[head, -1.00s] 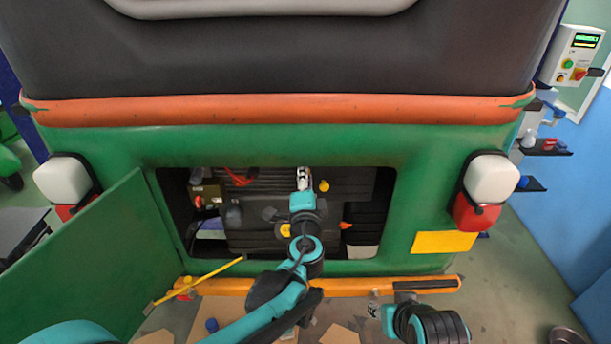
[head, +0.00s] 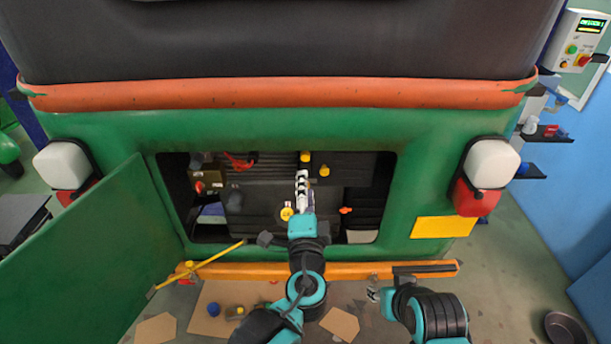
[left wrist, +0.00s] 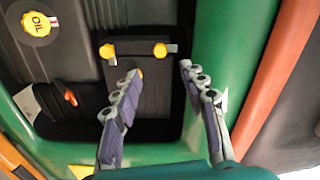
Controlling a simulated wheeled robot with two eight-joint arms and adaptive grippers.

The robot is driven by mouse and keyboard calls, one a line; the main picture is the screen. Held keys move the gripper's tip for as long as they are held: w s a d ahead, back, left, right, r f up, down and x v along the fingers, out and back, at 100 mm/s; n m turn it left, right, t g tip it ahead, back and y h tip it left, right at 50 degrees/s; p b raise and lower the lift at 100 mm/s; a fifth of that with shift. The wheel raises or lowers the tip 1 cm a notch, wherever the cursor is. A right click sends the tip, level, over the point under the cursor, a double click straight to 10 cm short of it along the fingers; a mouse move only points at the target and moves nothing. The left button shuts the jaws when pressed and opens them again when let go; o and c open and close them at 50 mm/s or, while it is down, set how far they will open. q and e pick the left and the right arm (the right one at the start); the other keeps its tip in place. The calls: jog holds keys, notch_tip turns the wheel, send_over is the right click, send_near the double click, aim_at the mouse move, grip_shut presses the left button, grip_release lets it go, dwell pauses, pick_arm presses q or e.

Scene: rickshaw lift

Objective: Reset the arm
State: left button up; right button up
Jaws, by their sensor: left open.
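My left gripper (head: 302,176) is in front of the open rear bay of the green rickshaw (head: 280,132), its fingers pointing up toward the yellow caps. In the left wrist view its two fingers (left wrist: 160,72) are spread with nothing between them. Beyond the fingertips are the left yellow cap (head: 305,156) and the right yellow cap (head: 324,170), both apart from the gripper in the head view. A yellow oil cap (left wrist: 38,24) also shows, beside the gripper. My right gripper (head: 373,294) is low, by the bumper; its fingers are too small to judge.
The green hatch door (head: 90,240) hangs open at the left, with a yellow rod (head: 200,268) by its edge. An orange bumper (head: 350,270) runs below the bay. Cardboard pieces (head: 340,323) lie on the floor.

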pick_arm(q)
jog(key=shift+s, duration=0.5)
jog(key=s+a+f+n+g+y+b, duration=0.25)
jog(key=a+f+n, duration=0.2)
jog(key=a, duration=0.35)
jog(key=s+a+f+n+g+y+b, duration=0.1)
jog(key=s+a+f+n+g, duration=0.2)
jog(key=a+f, duration=0.4)
jog(key=s+a+f+n+g+h+b, duration=0.2)
jog(key=s+f+n+g, duration=0.3)
jog(key=s+f+n, duration=0.3)
jog(key=shift+s+a+f+h+b, duration=0.4)
jog(key=shift+s+a+f+h, duration=0.25)
jog(key=shift+s, duration=0.5)
jog(key=shift+d+r, duration=0.1)
